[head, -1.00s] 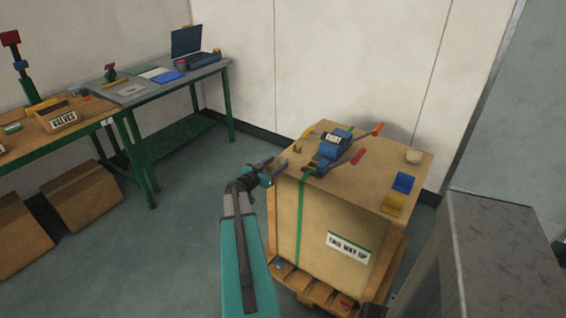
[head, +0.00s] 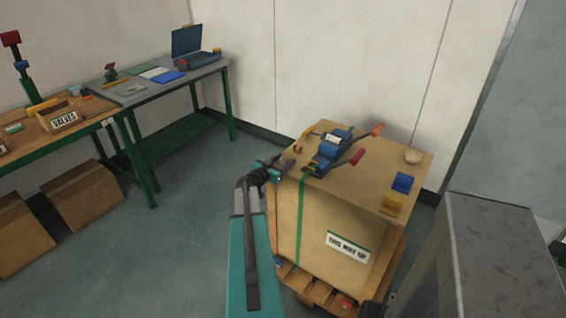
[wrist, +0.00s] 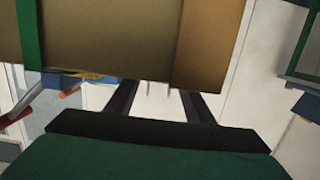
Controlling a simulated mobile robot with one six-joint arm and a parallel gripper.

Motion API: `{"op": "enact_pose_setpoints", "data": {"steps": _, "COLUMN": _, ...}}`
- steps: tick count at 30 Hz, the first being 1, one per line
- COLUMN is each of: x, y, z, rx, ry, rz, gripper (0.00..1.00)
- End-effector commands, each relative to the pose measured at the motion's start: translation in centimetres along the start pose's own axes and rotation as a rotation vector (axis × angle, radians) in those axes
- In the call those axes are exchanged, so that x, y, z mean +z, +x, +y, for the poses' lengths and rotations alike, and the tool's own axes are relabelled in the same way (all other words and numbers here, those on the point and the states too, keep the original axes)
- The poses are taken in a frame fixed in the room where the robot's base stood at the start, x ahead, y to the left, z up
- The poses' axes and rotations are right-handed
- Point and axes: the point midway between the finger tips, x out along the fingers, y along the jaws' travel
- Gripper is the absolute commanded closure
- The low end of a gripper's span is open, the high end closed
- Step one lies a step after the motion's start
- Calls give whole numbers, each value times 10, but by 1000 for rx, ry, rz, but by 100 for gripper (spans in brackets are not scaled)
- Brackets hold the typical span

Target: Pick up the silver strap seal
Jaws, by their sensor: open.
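I cannot make out a silver strap seal for certain in either view. A large cardboard box (head: 325,225) with a green strap (head: 302,215) stands in the head view. A blue strapping tool (head: 332,148) with orange and red handles lies on its top. My gripper (head: 275,161) is at the box's left top edge, left of the tool; any gap to the box is hard to judge. In the wrist view my gripper (wrist: 158,100) has its two dark fingers apart, with only pale background visible between them. The box (wrist: 130,40) fills the upper part there, hiding the fingertips.
A blue block (head: 403,182), a yellow block (head: 392,203) and a pale round item (head: 413,157) lie on the box's right side. The box stands on a wooden pallet (head: 300,283). A workbench (head: 205,75) stands at the left, with open floor (head: 185,220) between.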

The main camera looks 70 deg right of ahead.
Motion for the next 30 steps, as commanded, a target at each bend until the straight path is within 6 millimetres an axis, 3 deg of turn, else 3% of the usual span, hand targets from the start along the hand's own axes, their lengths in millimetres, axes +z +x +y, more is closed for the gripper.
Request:
{"op": "enact_pose_setpoints", "data": {"steps": 12, "x": 0, "y": 0, "z": 0, "rx": 0, "ry": 0, "rz": 0, "gripper": 52}}
{"op": "enact_pose_setpoints", "data": {"steps": 20, "x": 0, "y": 0, "z": 0, "rx": -1, "ry": 0, "rz": 0, "gripper": 94}}
{"op": "enact_pose_setpoints", "data": {"steps": 30, "x": -2, "y": -1, "z": 0, "rx": -1, "ry": 0, "rz": 0, "gripper": 95}}
